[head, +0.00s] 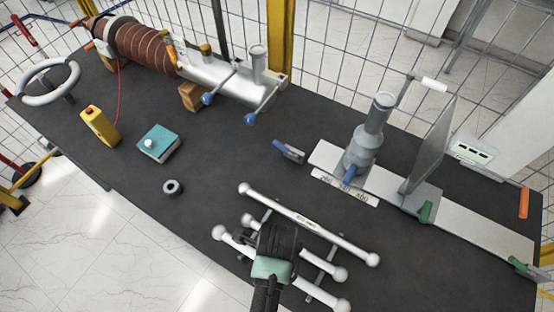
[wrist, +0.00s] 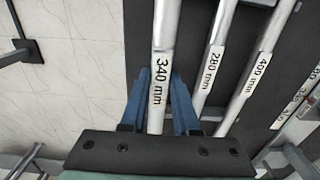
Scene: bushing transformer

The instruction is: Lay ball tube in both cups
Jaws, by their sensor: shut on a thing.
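Three white ball-ended tubes lie side by side on a low rack (head: 319,268) at the table's front. My gripper (wrist: 159,78) is shut on the tube labelled 340 mm (wrist: 160,55), its blue fingers on either side of the label. In the head view this appears to be the nearest tube (head: 318,294), partly hidden by my wrist. The 280 mm tube (wrist: 214,56) and the 400 mm tube (wrist: 266,60) lie to its right in the wrist view. Two blue ends (head: 208,98) (head: 250,119) project from the silver tank; I cannot tell whether these are the cups.
A grey bushing (head: 366,140) and an upright plate (head: 430,145) stand on a rail at the right. A teal box (head: 159,143), a yellow device (head: 99,126) and a dark ring (head: 172,187) are at the left. The table middle is mostly clear. Mesh fencing stands behind.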

